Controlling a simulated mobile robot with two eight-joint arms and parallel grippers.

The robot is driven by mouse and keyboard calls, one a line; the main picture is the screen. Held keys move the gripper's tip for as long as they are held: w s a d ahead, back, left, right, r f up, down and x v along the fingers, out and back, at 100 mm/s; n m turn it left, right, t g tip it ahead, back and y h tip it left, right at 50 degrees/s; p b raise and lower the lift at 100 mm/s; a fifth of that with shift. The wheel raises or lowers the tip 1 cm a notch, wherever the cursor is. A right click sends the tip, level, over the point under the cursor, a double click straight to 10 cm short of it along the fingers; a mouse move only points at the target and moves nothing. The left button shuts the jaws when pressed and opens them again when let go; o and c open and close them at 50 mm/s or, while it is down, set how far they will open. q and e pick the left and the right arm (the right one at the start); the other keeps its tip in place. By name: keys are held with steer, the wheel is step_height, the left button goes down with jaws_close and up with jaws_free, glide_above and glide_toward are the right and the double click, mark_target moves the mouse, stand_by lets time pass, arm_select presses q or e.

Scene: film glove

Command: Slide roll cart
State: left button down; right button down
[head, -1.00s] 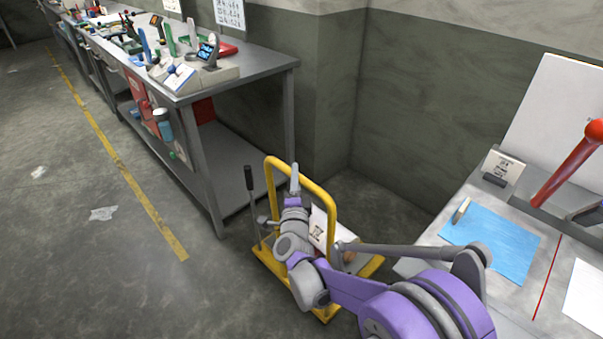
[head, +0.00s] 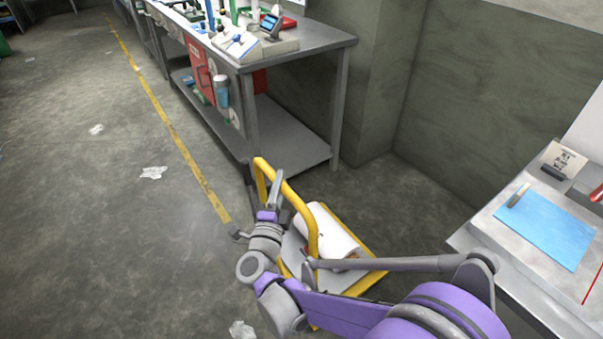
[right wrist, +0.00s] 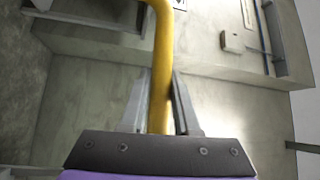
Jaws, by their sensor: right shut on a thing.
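The roll cart (head: 369,283) is a low trolley with a yellow frame, and a white roll (head: 335,236) lies on its bed. It stands on the floor between the long workbench and the table at the right. Its upright yellow handle (head: 312,226) shows in the head view and passes between my fingers in the right wrist view (right wrist: 161,60). My right gripper (head: 274,188) is shut on the handle; its fingers also show in the right wrist view (right wrist: 159,105). My arm hides part of the cart. My left gripper is not in view.
A grey workbench (head: 318,42) with tools on top and a lower shelf stands behind the cart. A table with a blue sheet (head: 545,228) is at the right. Open floor with a yellow line (head: 165,115) and paper scraps (head: 153,173) lies at the left.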

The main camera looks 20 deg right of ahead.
steer(key=shift+s+a, duration=0.25)
steer(key=shift+a, duration=0.5)
steer(key=shift+s+a, duration=0.3)
steer(key=shift+a, duration=0.4)
steer(key=shift+s+a, duration=0.25)
steer(key=shift+a, duration=0.5)
steer(key=c, duration=0.7)
jaws_free()
steer(key=shift+o, duration=0.2)
steer(key=v, duration=1)
steer(key=shift+s+a+p, duration=0.25)
steer(key=shift+s+p, duration=0.05)
steer(key=shift+s, duration=0.05)
steer(key=shift+f, duration=0.1)
